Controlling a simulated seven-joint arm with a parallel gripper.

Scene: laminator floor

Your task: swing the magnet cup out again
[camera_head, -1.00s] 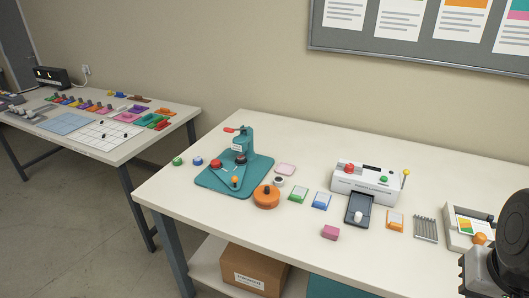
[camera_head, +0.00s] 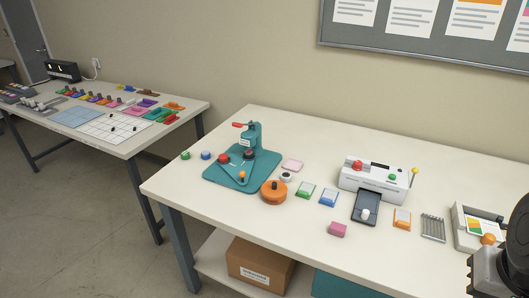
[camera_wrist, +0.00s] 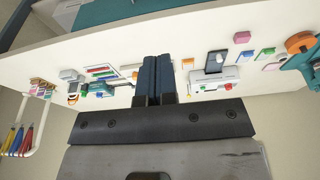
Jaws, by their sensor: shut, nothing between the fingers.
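The teal press (camera_head: 255,139) stands upright on its teal base plate (camera_head: 213,174) on the left part of the near table. A red-topped cup (camera_head: 223,158) sits at the left of the plate and a dark cup (camera_head: 249,154) is under the press head. An orange knob (camera_head: 242,176) is at the plate's front. I cannot tell which cup is the magnet cup. My gripper (camera_wrist: 153,62) is shut and empty in the wrist view, well away from the press, whose teal edge (camera_wrist: 297,61) shows at the right. The head view shows only my dark arm at the right edge.
The table's front is mostly clear. A second table (camera_head: 150,138) stands at left.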

